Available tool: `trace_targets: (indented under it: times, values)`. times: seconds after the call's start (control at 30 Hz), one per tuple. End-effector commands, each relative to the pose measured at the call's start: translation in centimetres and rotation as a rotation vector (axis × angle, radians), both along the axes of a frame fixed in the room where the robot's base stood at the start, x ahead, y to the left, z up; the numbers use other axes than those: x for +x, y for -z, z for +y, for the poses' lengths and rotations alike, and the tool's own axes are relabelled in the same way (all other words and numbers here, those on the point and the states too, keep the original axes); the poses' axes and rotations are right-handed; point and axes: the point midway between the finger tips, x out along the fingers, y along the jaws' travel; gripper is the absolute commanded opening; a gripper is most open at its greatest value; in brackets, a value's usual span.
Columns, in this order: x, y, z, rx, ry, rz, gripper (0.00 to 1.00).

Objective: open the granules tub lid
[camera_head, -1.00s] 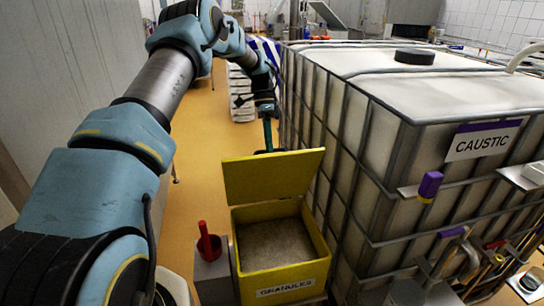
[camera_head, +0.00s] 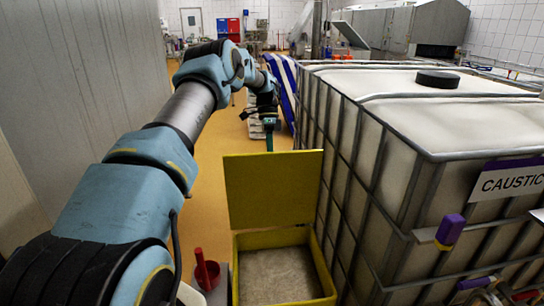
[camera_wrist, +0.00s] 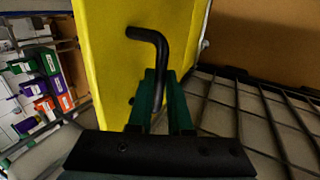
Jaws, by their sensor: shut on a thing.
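The yellow granules tub (camera_head: 322,262) stands at the bottom middle of the head view, its front cut off by the picture edge. Pale granules (camera_head: 275,275) show inside it. Its yellow lid (camera_head: 272,190) stands raised, close to upright, at the tub's back edge. In the wrist view the lid (camera_wrist: 108,60) shows edge-near, with a bent black handle (camera_wrist: 152,38) on it. My gripper (camera_wrist: 163,88) has its green fingers shut on the handle's lower end. In the head view my gripper (camera_head: 269,138) is behind the lid's top, its tips hidden.
A large caged caustic tank (camera_head: 400,150) stands close along the right of the tub. A red scoop (camera_head: 206,270) is in a holder on the left. A grey wall (camera_head: 80,90) runs down the left. Yellow floor (camera_head: 215,165) is clear behind.

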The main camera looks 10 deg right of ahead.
Motion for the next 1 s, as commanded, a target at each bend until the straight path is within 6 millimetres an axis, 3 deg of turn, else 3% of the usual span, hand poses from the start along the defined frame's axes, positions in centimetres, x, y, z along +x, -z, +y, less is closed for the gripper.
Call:
trace_targets:
  times: [0.13, 0.17, 0.4, 0.77, 1.0]
  values:
    - [-0.1, 0.7, 0.3, 0.009, 0.0, 0.007, 0.0]
    - [-0.1, 0.7, 0.3, 0.009, 0.0, 0.007, 0.21]
    - [-0.1, 0.4, 0.1, 0.004, 0.0, 0.005, 0.47]
    - [0.3, -0.3, 0.0, 0.001, 0.0, 0.001, 0.47]
    - [1.8, -3.0, -0.3, 0.001, 0.0, -0.001, 0.47]
